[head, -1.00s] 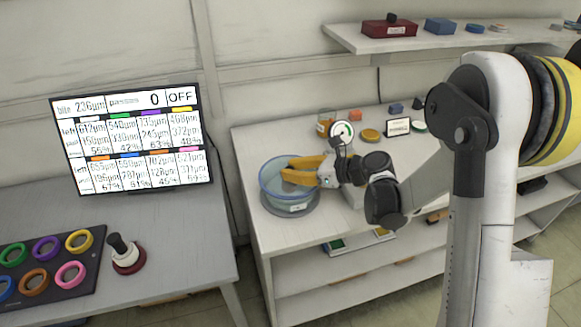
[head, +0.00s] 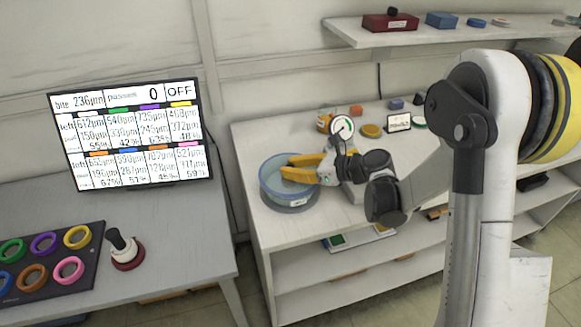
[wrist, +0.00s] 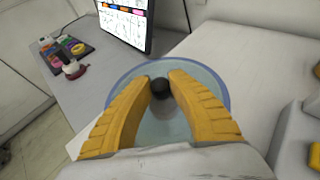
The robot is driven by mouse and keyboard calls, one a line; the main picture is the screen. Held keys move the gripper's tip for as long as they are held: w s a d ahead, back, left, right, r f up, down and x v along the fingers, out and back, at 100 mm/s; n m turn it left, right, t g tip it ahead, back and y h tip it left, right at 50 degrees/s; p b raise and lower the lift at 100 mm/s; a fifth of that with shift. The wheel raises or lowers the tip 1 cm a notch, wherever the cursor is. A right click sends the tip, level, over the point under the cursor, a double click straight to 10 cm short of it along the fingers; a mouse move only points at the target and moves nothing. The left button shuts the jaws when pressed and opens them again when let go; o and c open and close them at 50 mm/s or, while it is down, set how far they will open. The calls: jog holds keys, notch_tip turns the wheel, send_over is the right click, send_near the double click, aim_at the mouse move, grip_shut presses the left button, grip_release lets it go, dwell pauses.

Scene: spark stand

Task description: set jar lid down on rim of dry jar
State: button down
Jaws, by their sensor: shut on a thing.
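The jar (head: 265,184) is a wide, clear blue-tinted round vessel with a small label, near the left end of the white bench. My gripper (head: 284,172) has yellow fingers and reaches over the jar's opening from the right. In the wrist view my gripper (wrist: 160,86) is closed around a small black knob, which I take for the jar lid's knob (wrist: 160,89). The blue-tinted round rim (wrist: 221,88) shows around the fingers. The lid's edge is hard to tell from the jar, so I cannot tell whether the lid touches the rim.
A round dial gauge (head: 342,127) stands close behind my gripper. A screen (head: 130,136) and a board of coloured rings (head: 55,262) are on the left table.

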jog(key=shift+f, duration=0.2)
jog(key=c, duration=1.3)
grip_release()
jog(key=shift+o, duration=0.2)
jog(key=shift+d+r, duration=0.1)
